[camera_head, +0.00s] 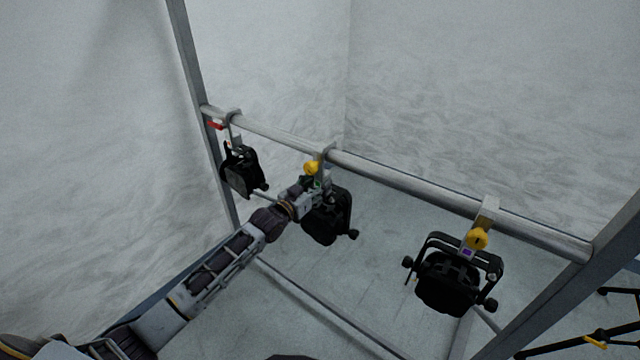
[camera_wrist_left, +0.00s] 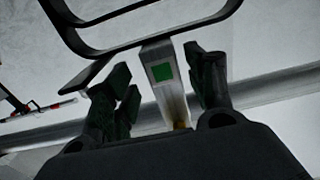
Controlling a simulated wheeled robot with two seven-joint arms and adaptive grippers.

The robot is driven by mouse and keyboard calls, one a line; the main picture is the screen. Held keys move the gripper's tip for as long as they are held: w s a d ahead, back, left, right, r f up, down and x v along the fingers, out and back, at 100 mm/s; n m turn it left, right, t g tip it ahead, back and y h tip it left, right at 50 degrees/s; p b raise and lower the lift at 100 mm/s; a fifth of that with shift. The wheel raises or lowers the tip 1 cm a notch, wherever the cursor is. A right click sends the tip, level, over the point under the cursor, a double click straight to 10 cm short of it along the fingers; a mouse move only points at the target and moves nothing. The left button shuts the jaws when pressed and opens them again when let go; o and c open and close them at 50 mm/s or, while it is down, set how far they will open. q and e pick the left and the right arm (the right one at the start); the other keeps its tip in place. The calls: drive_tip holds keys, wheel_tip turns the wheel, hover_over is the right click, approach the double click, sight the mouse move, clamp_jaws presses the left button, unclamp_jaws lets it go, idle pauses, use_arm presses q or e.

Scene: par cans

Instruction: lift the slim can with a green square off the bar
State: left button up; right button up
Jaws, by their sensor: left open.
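The slim can with a green square is the middle black can (camera_head: 328,216), hanging by a metal hook with a yellow knob (camera_head: 311,168) from the bar (camera_head: 420,182). In the left wrist view its green square (camera_wrist_left: 161,73) is on the metal hook strap (camera_wrist_left: 170,98), and part of its black yoke (camera_wrist_left: 150,30) shows above. My left gripper (camera_head: 315,190) is at this can's hook. In the left wrist view the open fingers of my left gripper (camera_wrist_left: 165,90) stand on either side of the strap, with gaps visible. My right gripper is not in view.
Another black can (camera_head: 242,171) hangs at the left end of the bar, near a red piece (camera_head: 216,125). A third can (camera_head: 447,284) with a purple square (camera_head: 467,253) hangs at the right. Metal uprights (camera_head: 196,75) stand at both ends. A black stand (camera_head: 590,340) is at lower right.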

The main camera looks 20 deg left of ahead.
use_arm(q)
drive_tip(key=shift+a+x, duration=0.25)
drive_tip(key=shift+x, duration=2)
clamp_jaws()
drive_tip(key=shift+w+r, duration=0.1)
drive_tip(key=shift+r, duration=0.2)
